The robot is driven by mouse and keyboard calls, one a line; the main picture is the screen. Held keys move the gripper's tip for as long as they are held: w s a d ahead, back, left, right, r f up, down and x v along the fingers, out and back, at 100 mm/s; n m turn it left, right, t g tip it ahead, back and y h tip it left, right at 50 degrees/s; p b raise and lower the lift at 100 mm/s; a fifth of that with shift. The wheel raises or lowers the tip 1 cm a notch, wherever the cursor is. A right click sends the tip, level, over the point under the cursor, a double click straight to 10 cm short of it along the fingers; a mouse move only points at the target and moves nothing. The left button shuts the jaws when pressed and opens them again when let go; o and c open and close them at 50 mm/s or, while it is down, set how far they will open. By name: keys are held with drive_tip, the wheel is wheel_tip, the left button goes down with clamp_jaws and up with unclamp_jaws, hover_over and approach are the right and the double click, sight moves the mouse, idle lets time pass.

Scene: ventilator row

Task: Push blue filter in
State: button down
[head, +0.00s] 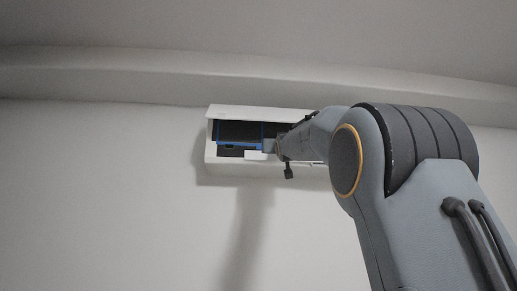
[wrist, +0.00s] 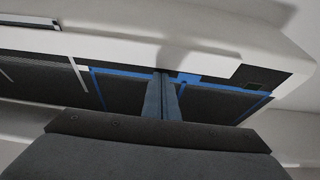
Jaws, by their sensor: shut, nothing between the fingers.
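The blue filter (head: 240,131) is a dark mesh panel in a blue frame, in the left part of the open white ventilator unit (head: 212,152) high on the wall. In the wrist view the blue filter (wrist: 212,101) fills the middle and right of the opening, with a small blue tab on its edge. My gripper (head: 267,146) is shut and empty, at the filter's lower right in the head view. In the wrist view the closed fingertips (wrist: 161,75) lie over the filter's edge, beside the tab. I cannot tell whether they touch it. The fingers hide part of the filter.
A white-framed dark panel (wrist: 35,80) sits beside the blue filter in the wrist view. The unit's white cover (head: 255,112) stands out above the opening. My arm hides the unit's right part in the head view. The wall (head: 100,200) below and left is bare.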

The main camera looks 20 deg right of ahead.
drive_tip(key=shift+w, duration=0.25)
drive_tip(key=shift+s+r, duration=0.1)
drive_tip(key=shift+r, duration=0.1)
drive_tip(key=shift+d+r+p, duration=0.1)
drive_tip(key=shift+r+p, duration=0.55)
drive_tip(key=shift+p, duration=0.05)
idle(0.3)
drive_tip(key=shift+f, duration=0.15)
drive_tip(key=shift+s+a, duration=0.2)
drive_tip(key=shift+s, duration=0.25)
